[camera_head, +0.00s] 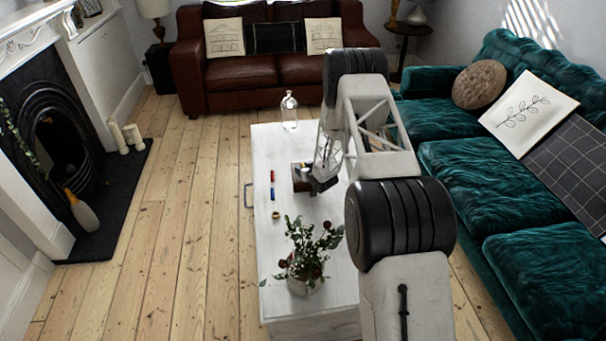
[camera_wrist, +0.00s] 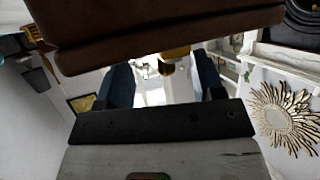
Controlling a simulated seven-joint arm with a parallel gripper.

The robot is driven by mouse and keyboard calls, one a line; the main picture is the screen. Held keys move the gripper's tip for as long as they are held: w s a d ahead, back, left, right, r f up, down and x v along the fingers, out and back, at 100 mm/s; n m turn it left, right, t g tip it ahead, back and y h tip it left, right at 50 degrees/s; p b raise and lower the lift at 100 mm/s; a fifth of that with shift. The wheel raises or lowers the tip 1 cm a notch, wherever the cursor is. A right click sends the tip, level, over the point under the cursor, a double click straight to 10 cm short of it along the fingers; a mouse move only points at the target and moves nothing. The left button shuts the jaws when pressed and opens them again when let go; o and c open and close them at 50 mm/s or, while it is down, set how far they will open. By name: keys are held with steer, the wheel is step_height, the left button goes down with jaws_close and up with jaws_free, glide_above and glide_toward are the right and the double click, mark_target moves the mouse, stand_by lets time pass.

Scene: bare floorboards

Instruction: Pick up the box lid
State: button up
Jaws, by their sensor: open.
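A small dark brown box (camera_head: 299,182) stands on the white table, with a pale yellowish knob-like piece (camera_head: 304,169) on top. The box lid itself is hard to tell apart from the box at this size. My gripper (camera_head: 322,184) is just right of the box, close to it and partly covering it. In the wrist view, my gripper (camera_wrist: 163,72) has its two dark fingers wide apart. A large brown surface (camera_wrist: 150,28), seemingly the box or its lid, fills the top. A yellow knob-like piece (camera_wrist: 176,58) shows between the fingers; whether they touch it cannot be told.
The white table (camera_head: 262,150) also holds a glass bottle (camera_head: 289,112), a red marker (camera_head: 272,175), a blue marker (camera_head: 273,195), a small brass-coloured item (camera_head: 277,215) and a potted plant (camera_head: 305,265). A teal sofa (camera_head: 480,190) stands right; floorboards left are clear.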

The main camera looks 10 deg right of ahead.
steer(key=shift+w+a+f, duration=0.25)
steer(key=shift+w+f, duration=0.05)
steer(key=shift+w, duration=0.3)
jaws_close()
stand_by(0.4)
